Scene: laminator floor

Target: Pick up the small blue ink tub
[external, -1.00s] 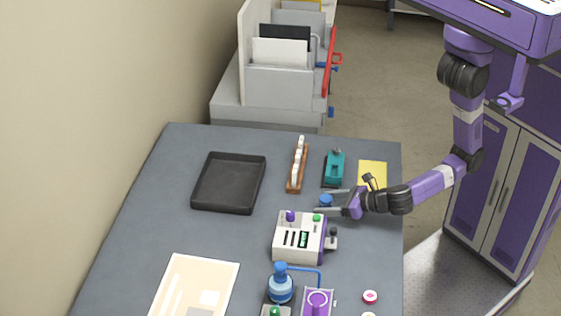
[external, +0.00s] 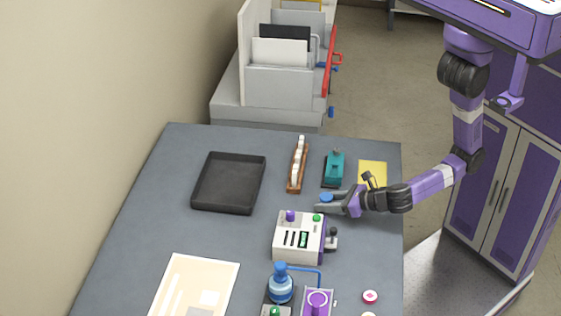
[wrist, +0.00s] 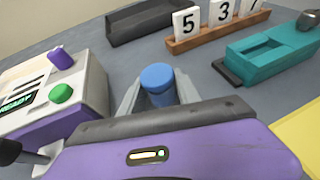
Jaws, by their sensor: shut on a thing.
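The small blue ink tub (external: 326,197) is on the grey table, between the white control box and the teal stapler-like tool. In the wrist view the tub (wrist: 158,80) shows its round blue lid between my two fingers. My gripper (external: 325,202) reaches in from the right, low over the table, and is shut on the tub with a finger on each side. In the wrist view my gripper (wrist: 157,92) hides the tub's lower part. I cannot tell whether the tub still touches the table.
The white control box (external: 292,245) stands close in front. The teal tool (external: 335,167), number rack (external: 295,180) and yellow pad (external: 373,172) lie behind. A black tray (external: 228,184) is at left. Blue bottle (external: 280,288) stands at front. The table's middle left is clear.

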